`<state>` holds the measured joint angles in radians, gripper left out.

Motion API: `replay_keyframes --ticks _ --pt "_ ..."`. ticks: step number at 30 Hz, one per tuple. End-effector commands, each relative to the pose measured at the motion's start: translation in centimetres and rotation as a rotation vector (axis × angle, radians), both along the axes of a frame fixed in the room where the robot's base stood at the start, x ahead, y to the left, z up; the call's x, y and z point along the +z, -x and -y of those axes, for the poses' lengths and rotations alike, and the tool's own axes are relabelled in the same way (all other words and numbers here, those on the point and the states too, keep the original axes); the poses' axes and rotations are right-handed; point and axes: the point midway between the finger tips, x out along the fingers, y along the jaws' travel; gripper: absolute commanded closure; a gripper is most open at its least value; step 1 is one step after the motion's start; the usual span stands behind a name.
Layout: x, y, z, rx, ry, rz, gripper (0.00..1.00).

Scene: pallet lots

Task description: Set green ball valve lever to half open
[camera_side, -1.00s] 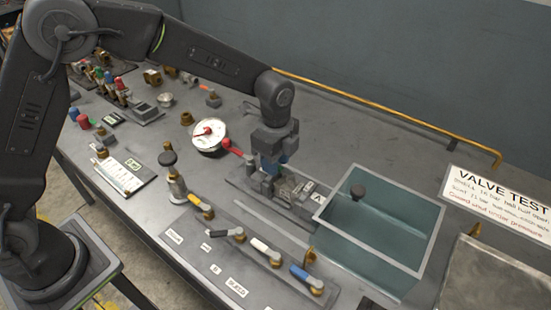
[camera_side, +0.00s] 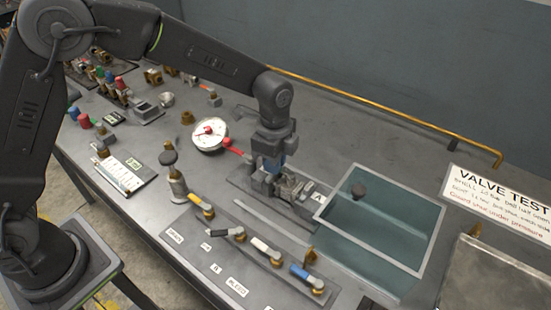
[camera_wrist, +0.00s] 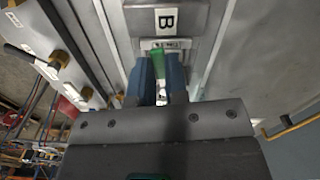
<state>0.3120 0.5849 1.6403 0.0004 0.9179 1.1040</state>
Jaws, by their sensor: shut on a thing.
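The green ball valve lever (camera_wrist: 158,62) shows in the wrist view, upright in the picture between my two blue-padded fingers. My gripper (camera_wrist: 160,92) is shut on it. In the side view my gripper (camera_side: 268,182) points down at the grey vise-like fixture (camera_side: 290,188), left of the "A" label. There the green lever is hidden behind my fingers, so its angle cannot be read from that view.
A water tank (camera_side: 385,272) stands right of the fixture. A white gauge (camera_side: 210,132) and a red handle (camera_side: 234,151) are close on the left. A row of valves with coloured levers (camera_side: 265,247) runs along the front. A "VALVE TEST" sign (camera_side: 497,205) is at the right.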

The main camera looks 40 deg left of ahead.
Motion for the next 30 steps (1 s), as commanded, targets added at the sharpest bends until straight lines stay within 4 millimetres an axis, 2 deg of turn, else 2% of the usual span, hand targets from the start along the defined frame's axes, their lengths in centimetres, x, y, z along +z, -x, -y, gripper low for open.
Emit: replay_keyframes --ticks 18,30 --pt "0.1 1.7 0.8 0.485 0.003 0.004 1.0" --pt "0.1 2.1 1.2 0.622 0.004 0.004 1.0"
